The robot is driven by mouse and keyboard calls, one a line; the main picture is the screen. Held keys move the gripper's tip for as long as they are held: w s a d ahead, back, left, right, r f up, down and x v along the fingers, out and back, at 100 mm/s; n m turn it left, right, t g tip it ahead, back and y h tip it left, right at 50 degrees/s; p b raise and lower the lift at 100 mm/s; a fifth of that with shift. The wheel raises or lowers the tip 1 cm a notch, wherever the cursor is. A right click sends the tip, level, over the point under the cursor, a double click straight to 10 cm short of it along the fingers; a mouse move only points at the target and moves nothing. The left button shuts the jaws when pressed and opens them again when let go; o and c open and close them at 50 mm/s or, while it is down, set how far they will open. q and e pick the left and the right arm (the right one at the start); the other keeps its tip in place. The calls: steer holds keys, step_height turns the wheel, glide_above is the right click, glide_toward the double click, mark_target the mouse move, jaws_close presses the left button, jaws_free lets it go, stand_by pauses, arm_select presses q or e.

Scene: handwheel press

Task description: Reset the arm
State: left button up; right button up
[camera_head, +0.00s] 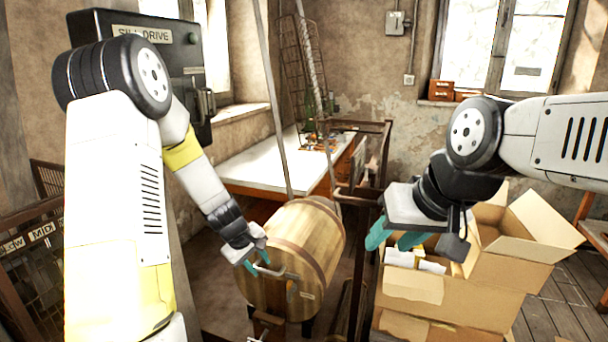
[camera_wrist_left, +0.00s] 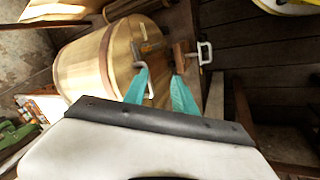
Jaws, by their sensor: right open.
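My left gripper (camera_head: 270,278) is at the front end of a wooden barrel (camera_head: 312,240), beside a metal handle (camera_head: 274,271) on it. Its two teal fingers are apart. In the left wrist view my left gripper (camera_wrist_left: 160,88) also shows open, with the barrel (camera_wrist_left: 85,65) behind it and the pale handle (camera_wrist_left: 148,66) close to one fingertip. I cannot tell whether finger and handle touch. My right gripper (camera_head: 395,238) is open and empty over the cardboard boxes.
Open cardboard boxes (camera_head: 450,300) are stacked at the right. A dark box marked "SILL DRIVE" (camera_head: 190,60) is at the upper left. A white-topped table (camera_head: 260,158) stands behind the barrel. Metal rails and posts rise between the barrel and the boxes.

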arm_select(q)
steer(key=s+d+r+m+t, duration=0.1)
steer(key=s+r+m, duration=0.3)
steer(key=r, duration=0.6)
steer(key=s+r+m, duration=0.1)
steer(key=s+r, duration=0.6)
steer(key=r, duration=0.2)
steer(key=s+a+r+m+t, duration=0.1)
steer(key=s+r+m, duration=0.3)
steer(key=s, duration=1)
step_height(320, 180, up, 3)
steer(key=shift+a+f, duration=0.2)
steer(key=shift+a, duration=0.45)
